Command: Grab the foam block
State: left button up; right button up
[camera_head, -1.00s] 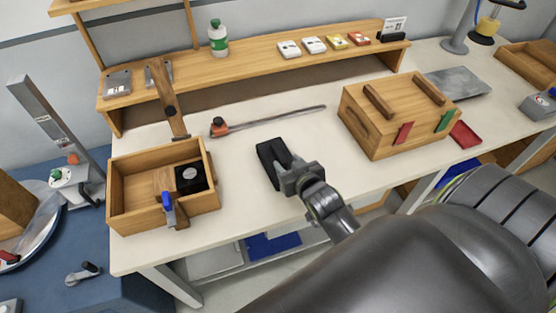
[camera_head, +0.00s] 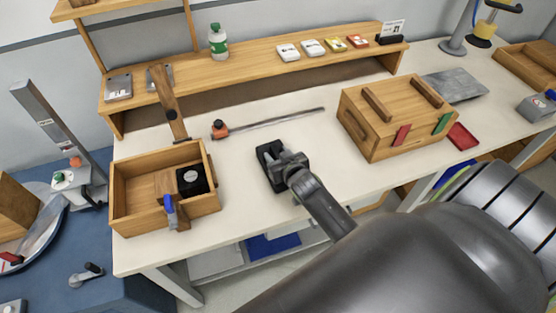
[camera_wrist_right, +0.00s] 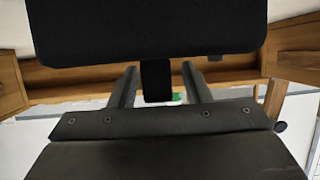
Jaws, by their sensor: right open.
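A black block, which looks like the foam block (camera_head: 264,152), is at the middle of the white bench, partly covered by my right gripper (camera_head: 284,164). In the right wrist view a large dark shape (camera_wrist_right: 150,28) fills the top, and a narrow dark piece (camera_wrist_right: 157,82) shows between the two grey fingers of my right gripper (camera_wrist_right: 159,75). The fingers are apart, with gaps on both sides of that piece. I cannot tell for sure which dark part is the block. My left gripper is not in view.
An open wooden tray (camera_head: 115,195) holding a black item (camera_head: 191,179) stands left of the gripper. A wooden box (camera_head: 385,138) stands to the right. A clamp bar (camera_head: 270,122) lies behind, before the raised shelf (camera_head: 245,63). Bare bench lies between them.

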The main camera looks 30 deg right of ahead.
jog(key=shift+c, duration=0.4)
grip_shut()
jog(key=shift+r, duration=0.1)
